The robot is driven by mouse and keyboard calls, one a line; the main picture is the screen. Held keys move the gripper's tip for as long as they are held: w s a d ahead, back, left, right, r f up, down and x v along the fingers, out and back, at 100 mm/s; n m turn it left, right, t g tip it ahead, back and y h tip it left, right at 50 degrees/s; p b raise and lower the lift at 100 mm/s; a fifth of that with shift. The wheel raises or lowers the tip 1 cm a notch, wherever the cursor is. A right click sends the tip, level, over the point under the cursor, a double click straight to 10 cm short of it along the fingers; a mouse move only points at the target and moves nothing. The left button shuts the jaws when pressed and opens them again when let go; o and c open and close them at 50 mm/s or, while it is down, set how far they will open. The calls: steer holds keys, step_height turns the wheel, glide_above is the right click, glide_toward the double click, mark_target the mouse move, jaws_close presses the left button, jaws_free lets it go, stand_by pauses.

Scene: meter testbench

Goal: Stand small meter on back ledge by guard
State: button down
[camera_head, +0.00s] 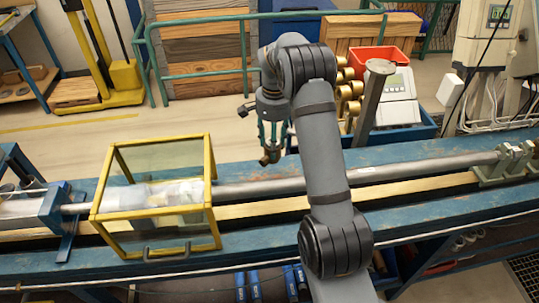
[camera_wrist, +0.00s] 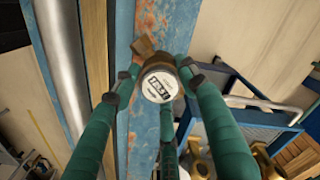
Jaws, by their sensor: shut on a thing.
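The small meter (camera_wrist: 159,86) is a round brass body with a white dial, and the dial faces the wrist camera. My gripper (camera_wrist: 157,78) is shut on it, with green fingers around its sides. In the head view my gripper (camera_head: 273,141) points down over the back ledge (camera_head: 420,150), and a brass part of the meter (camera_head: 269,158) shows below the fingers. The ledge is worn blue, also under the meter in the wrist view (camera_wrist: 145,150). I cannot tell whether the meter touches it. The yellow-framed clear guard (camera_head: 211,190) stands left of my gripper.
A long grey pipe (camera_head: 400,168) runs along the bench in front of the ledge. A blue crate (camera_head: 415,133) behind holds brass meters, a red bin (camera_head: 378,58) and a grey meter box (camera_head: 398,95). Bare ledge shows between guard and gripper.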

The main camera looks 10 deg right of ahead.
steer(key=shift+s+a+f, duration=0.15)
steer(key=shift+a+f, duration=0.15)
steer(key=shift+a, duration=0.2)
step_height(320, 180, down, 4)
steer(key=shift+r+p, duration=0.1)
steer(key=shift+p, duration=0.6)
steer(key=shift+f, duration=0.25)
steer(key=shift+f+b, duration=0.15)
steer(key=shift+b, duration=0.15)
steer(key=c, duration=1.1)
jaws_free()
steer(key=shift+o, duration=0.5)
step_height(320, 180, up, 13)
steer(key=shift+f, duration=0.2)
